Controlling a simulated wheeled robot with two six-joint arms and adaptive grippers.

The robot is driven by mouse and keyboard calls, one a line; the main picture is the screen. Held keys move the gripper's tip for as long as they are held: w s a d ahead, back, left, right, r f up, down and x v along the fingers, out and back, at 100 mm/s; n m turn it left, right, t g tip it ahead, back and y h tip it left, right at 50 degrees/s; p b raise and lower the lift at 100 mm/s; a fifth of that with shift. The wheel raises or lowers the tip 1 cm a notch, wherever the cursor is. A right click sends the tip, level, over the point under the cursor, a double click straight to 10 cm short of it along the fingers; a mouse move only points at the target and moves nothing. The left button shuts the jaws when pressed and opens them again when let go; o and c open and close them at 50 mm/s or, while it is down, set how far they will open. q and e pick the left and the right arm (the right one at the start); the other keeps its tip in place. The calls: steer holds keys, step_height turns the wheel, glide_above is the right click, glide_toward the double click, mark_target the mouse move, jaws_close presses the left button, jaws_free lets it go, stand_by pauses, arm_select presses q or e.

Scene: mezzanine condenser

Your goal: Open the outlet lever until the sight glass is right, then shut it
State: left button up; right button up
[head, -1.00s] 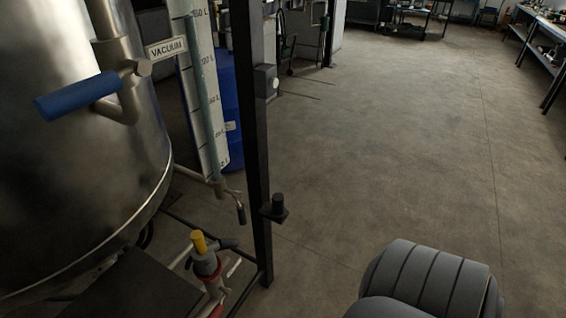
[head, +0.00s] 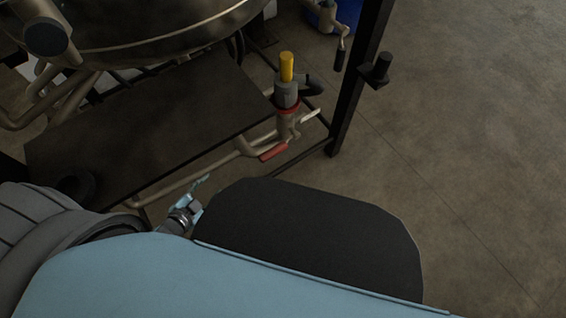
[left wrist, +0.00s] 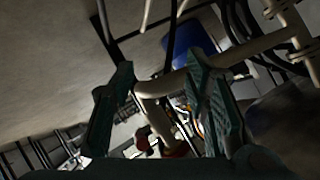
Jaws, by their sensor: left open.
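A short red lever (head: 273,151) sits on the low pipework at the platform's right edge, and a white lever (head: 307,115) sits just beyond it. I cannot tell for sure which is the outlet lever. My left gripper (head: 196,196) is below and left of the red lever, apart from it, partly hidden by my arm. In the left wrist view its teal fingers (left wrist: 160,78) are open, with a pale pipe (left wrist: 154,88) showing between them; I cannot tell whether they touch it. The scale of the sight glass is out of view. My right gripper does not show.
A yellow-topped valve (head: 287,68) stands beside the dark platform (head: 165,115) under the steel tank (head: 150,25). A black frame post (head: 357,85) with a small bracket (head: 378,70) rises on the right. The floor (head: 470,130) beyond is clear.

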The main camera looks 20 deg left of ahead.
arm_select(q)
steer(key=w+d+r+m+t+h+b, duration=0.2)
steer(key=w+d+m+h+b, duration=0.1)
steer(key=w+m+h, duration=0.15)
steer(key=m+h+b, duration=0.3)
steer(key=m+h, duration=0.3)
steer(key=m, duration=0.1)
glide_toward(284, 145)
steer(key=shift+n, duration=0.25)
steer(key=x, duration=0.4)
steer(key=f+b+x, duration=0.1)
steer(key=x, duration=0.1)
steer(key=shift+w+f, duration=0.1)
steer(key=shift+w, duration=0.25)
steer(key=shift+w+d, duration=0.15)
steer(key=shift+d, duration=0.05)
jaws_close()
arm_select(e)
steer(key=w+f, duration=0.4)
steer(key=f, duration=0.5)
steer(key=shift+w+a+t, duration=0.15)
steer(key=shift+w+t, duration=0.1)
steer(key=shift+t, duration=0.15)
